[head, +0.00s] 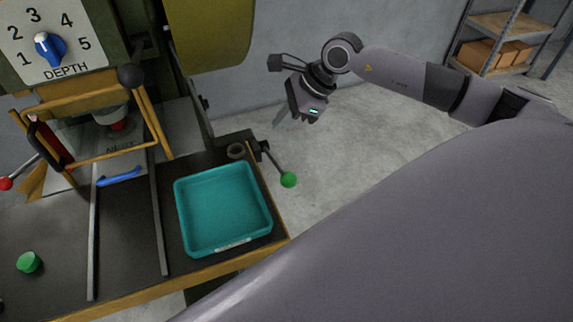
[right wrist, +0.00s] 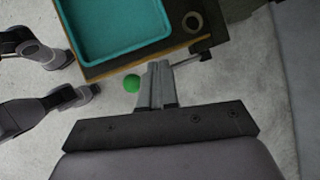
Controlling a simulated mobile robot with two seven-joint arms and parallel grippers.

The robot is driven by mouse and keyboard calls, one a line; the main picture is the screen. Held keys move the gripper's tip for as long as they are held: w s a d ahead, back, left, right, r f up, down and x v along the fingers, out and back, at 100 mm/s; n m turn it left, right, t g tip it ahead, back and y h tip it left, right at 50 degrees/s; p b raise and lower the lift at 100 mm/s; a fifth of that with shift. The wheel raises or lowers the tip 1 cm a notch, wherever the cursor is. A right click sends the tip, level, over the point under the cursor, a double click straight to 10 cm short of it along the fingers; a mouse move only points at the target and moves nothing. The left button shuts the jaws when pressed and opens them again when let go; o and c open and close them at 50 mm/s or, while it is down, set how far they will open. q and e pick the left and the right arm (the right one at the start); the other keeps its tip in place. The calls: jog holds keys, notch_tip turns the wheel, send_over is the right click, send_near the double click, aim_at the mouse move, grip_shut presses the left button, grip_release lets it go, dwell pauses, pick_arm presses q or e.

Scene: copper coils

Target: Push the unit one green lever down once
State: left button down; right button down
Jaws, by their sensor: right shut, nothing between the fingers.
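The green lever is a dark rod with a green ball knob (head: 288,180), fixed to a pivot at the right side of the bench. In the head view the rod slopes from the pivot towards the lower right. My right gripper (head: 281,118) is shut and empty, above and beyond the lever, apart from it in the head view. In the right wrist view the shut fingers (right wrist: 158,68) point towards the bench edge; the green knob (right wrist: 132,83) shows just left of them, and the fingers cover part of the rod. My left gripper is not in view.
A teal tray (head: 181,222) lies on the bench beside the lever, with a small ring (head: 236,151) behind it. A red-knobbed lever (head: 6,183), a green button (head: 28,262) and a depth dial (head: 50,48) are at left. Floor right of the bench is clear.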

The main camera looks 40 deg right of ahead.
jog(key=shift+f, duration=0.1)
jog(key=f+b, duration=0.1)
jog(key=f, duration=0.1)
jog(key=s+f+b, duration=0.1)
jog(key=f, duration=0.1)
jog(key=s+f+b, duration=0.1)
jog(key=f, duration=0.1)
jog(key=shift+s+a+f+b, duration=0.2)
jog(key=shift+a+f+b, duration=0.1)
jog(key=shift+f, duration=0.05)
jog(key=shift+s+f+b, duration=0.3)
jog(key=shift+f+b, duration=0.25)
jog(key=shift+f, duration=0.1)
jog(key=shift+a, duration=0.1)
jog(key=shift+f, duration=0.1)
dwell(1.3)
jog(key=shift+s+f+b, duration=0.15)
jog(key=shift+f+b, duration=0.25)
jog(key=shift+b, duration=0.1)
